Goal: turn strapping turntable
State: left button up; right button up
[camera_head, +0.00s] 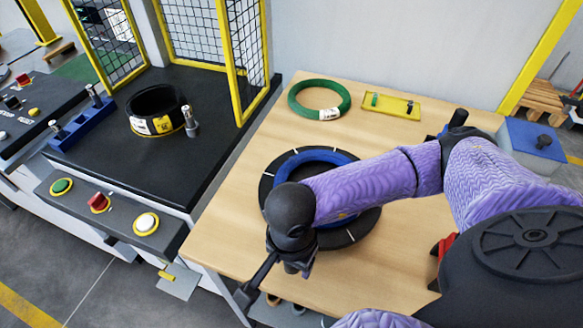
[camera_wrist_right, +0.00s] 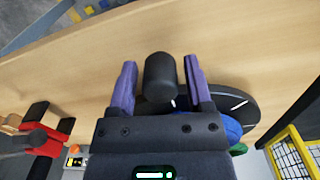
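The strapping turntable (camera_head: 268,188) is a dark disc with white marks on the table, bearing a blue coil (camera_head: 322,156). My right arm hides part of both. My right gripper (camera_head: 290,266) is at the disc's near edge in the head view, its fingers hard to make out there. In the right wrist view the two purple fingers of my gripper (camera_wrist_right: 160,62) stand apart on either side of an upright black knob (camera_wrist_right: 160,80), with narrow gaps showing. The turntable (camera_wrist_right: 238,101) and blue coil (camera_wrist_right: 228,127) show behind it. My left gripper is out of view.
A green coil (camera_head: 319,99) and a yellow tray (camera_head: 390,105) lie at the table's back. A black station with another coil (camera_head: 157,109), mesh guards and push buttons (camera_head: 146,222) is at left. The wooden table (camera_head: 225,215) left of the turntable is clear.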

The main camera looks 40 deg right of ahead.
jog(key=shift+o, duration=0.6)
notch_tip(320, 180, up, 9)
jog(key=shift+r+p, duration=0.15)
jog(key=shift+p, duration=1.05)
jog(key=shift+r, duration=0.35)
